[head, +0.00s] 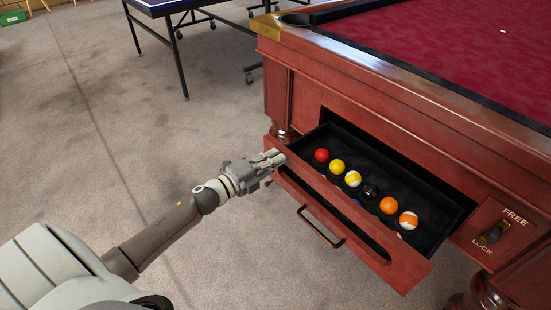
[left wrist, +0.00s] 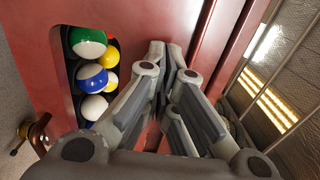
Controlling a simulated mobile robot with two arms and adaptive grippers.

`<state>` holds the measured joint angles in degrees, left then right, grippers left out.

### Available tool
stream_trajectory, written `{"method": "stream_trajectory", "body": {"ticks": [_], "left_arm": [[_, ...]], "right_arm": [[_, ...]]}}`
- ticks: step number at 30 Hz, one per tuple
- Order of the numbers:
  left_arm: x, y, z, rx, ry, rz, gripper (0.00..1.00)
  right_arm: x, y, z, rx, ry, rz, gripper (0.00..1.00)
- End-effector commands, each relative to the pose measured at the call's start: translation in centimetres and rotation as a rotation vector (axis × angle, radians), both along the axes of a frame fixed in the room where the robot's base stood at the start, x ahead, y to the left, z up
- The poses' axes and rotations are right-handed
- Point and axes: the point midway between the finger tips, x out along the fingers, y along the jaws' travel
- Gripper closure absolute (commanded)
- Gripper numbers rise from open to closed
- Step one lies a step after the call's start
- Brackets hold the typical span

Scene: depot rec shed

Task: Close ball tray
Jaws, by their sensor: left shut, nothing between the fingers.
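The ball tray (head: 412,274) is a reddish wooden drawer with a dark lining, pulled out from the pool table's side. Several balls, from a red ball (head: 321,155) to an orange-striped ball (head: 408,220), lie in a row inside. A bar handle (head: 320,228) is on its front. My left gripper (head: 274,158) is shut and empty, at the left end of the tray front; I cannot tell if it touches. In the left wrist view its closed fingers (left wrist: 168,58) point along the red wood, beside a slot showing a green-striped ball (left wrist: 88,41). My right gripper is out of view.
The pool table (head: 400,85) with red cloth stands above the tray. A ping-pong table (head: 165,6) stands behind. The concrete floor (head: 95,130) at left is clear.

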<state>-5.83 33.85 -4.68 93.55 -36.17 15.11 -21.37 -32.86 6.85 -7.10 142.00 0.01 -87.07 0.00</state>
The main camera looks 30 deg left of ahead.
Motion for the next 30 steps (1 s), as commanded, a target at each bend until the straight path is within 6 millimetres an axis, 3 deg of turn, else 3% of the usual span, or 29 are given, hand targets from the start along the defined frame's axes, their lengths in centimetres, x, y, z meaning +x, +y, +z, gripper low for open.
{"method": "stream_trajectory", "body": {"ticks": [19,25,30], "left_arm": [[1.2,-0.4,0.0,0.000,0.000,0.001,1.00],[3.9,-1.4,0.2,0.000,-0.004,0.000,1.00],[7.4,-2.6,0.2,-0.001,-0.005,0.001,1.00]], "right_arm": [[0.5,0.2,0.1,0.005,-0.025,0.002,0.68],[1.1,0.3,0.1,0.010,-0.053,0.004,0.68],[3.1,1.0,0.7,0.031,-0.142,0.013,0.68]]}}
